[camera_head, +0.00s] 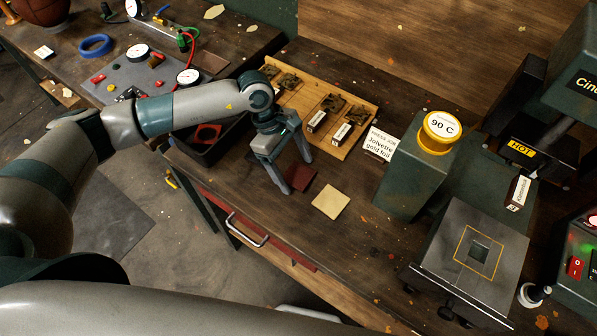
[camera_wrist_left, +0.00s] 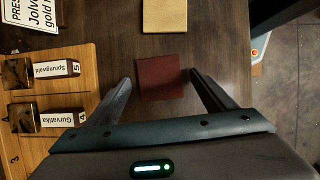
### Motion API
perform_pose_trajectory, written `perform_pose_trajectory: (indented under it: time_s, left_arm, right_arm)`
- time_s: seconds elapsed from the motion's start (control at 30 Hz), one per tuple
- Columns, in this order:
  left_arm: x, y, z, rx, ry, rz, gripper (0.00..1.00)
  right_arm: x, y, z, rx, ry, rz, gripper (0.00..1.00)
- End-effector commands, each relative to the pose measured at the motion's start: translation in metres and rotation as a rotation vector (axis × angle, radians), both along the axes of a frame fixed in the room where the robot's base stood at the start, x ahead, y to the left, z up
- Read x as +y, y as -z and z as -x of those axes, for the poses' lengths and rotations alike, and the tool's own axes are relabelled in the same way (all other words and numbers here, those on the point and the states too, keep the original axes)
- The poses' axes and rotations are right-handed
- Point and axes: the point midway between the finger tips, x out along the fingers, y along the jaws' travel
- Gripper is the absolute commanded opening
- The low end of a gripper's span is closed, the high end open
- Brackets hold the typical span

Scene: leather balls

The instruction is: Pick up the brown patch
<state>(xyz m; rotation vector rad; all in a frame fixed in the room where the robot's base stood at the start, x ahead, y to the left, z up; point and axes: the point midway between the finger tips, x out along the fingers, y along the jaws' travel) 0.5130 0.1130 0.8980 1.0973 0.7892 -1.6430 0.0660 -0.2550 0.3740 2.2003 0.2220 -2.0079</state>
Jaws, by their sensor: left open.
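The brown patch (camera_head: 301,178) is a small, dark reddish-brown square lying flat on the wooden workbench. My left gripper (camera_head: 296,174) is open and points down over it. In the left wrist view the brown patch (camera_wrist_left: 162,78) shows between the tips of the two spread fingers of my left gripper (camera_wrist_left: 160,78), with a gap to each finger. The gripper holds nothing. My right gripper is not in view.
A pale tan square (camera_head: 330,202) lies just right of the patch. A wooden board (camera_head: 343,106) with labelled blocks is behind, near a white sign (camera_head: 380,143). A green machine (camera_head: 415,170) stands right. A dark tray (camera_head: 205,150) is left.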

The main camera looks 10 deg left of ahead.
Motion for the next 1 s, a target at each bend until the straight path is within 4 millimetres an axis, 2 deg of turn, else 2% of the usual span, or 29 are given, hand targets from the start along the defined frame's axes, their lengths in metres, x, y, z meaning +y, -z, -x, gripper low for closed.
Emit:
perform_pose_trajectory:
  time_s: [0.43,0.6,0.63,1.0]
  left_arm:
    - [0.0001,0.0007,0.0002,0.0,0.0,0.0,0.77]
    - [0.0001,0.0006,0.0002,0.0,0.0,-0.001,0.36]
    - [0.0001,0.0006,0.0002,0.0,0.0,-0.001,0.32]
    - [0.0001,-0.0014,-0.0001,0.0,0.0,0.0,0.32]
  right_arm:
    - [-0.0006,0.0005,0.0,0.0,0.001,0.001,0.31]
    - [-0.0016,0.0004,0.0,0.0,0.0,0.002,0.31]
    - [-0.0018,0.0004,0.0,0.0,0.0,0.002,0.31]
    - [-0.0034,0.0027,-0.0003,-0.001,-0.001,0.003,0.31]
